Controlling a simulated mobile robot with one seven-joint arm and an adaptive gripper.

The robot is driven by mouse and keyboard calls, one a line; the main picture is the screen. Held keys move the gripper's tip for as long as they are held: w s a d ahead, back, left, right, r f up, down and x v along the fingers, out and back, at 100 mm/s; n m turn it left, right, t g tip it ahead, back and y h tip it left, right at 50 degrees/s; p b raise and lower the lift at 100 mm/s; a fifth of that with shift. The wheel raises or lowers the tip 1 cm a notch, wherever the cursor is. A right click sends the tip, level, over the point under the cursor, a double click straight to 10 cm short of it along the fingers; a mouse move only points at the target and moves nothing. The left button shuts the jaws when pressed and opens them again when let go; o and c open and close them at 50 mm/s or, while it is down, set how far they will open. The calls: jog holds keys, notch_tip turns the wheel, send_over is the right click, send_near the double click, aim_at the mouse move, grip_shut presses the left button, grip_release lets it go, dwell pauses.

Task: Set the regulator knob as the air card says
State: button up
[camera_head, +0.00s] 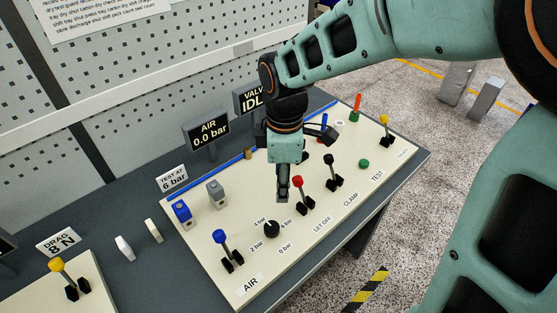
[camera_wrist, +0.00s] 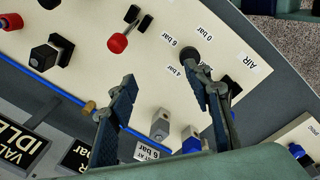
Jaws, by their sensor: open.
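The regulator knob (camera_head: 272,229) is black and sits on the cream panel among printed marks 0, 2, 4 and 6 bar. It also shows in the wrist view (camera_wrist: 188,57), partly behind a finger. I cannot make out which mark it points to. The air card (camera_head: 172,178) reads "TEST AT 6 bar"; it shows in the wrist view too (camera_wrist: 150,152). The AIR display (camera_head: 207,131) reads 0.0 bar. My gripper (camera_head: 283,192) points down above the panel, behind the knob. Its fingers (camera_wrist: 160,81) are apart with nothing between them.
A red-knobbed lever (camera_head: 298,184) stands close right of my gripper, with a black-knobbed lever (camera_head: 329,160) beyond. A blue-knobbed lever (camera_head: 220,238) stands left of the knob. Grey (camera_head: 215,192) and blue (camera_head: 181,212) fittings stand behind it. The panel in front of the knob is clear.

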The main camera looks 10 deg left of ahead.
aim_at(271, 227)
jog(key=s+a+f+n+g, duration=0.1)
jog(key=s+a+f+n, duration=0.15)
jog(key=s, duration=0.25)
jog(key=shift+n, duration=0.25)
jog(key=f, duration=0.3)
jog(key=f+b, duration=0.1)
jog(key=f, duration=0.5)
jog(key=shift+w+d+f, duration=0.15)
jog(key=shift+d+f, duration=0.1)
jog(key=shift+d, duration=0.05)
jog(key=c, duration=1.1)
